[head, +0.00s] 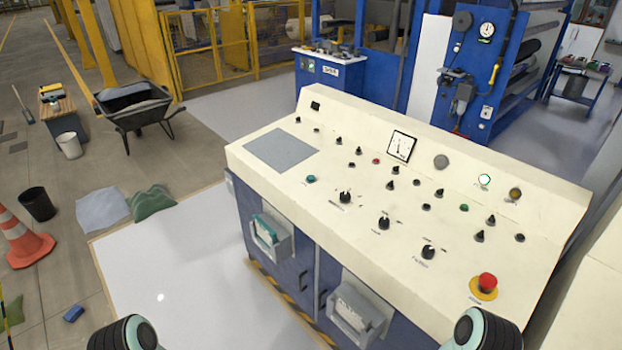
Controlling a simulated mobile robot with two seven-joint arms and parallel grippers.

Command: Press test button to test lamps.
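The cream control desk (300,205) stands in front of me with a sloped panel of knobs and buttons. A round lamp with a green rim (484,180) looks bright on the upper right. An amber lamp (515,194) is right of it and a grey round part (441,161) is left. A teal button (311,179), a small red button (376,161) and a green button (464,208) sit on the panel. Labels are too small to read, so I cannot tell which is the test button. Neither gripper shows; only parts of my arms appear at the bottom edge.
A red emergency stop (487,283) on a yellow base sits at the panel's lower right. Several black knobs, including one at front (428,252), stick up. A gauge (401,146) is at the back. An orange cone (22,240) and wheelbarrow (133,108) stand left.

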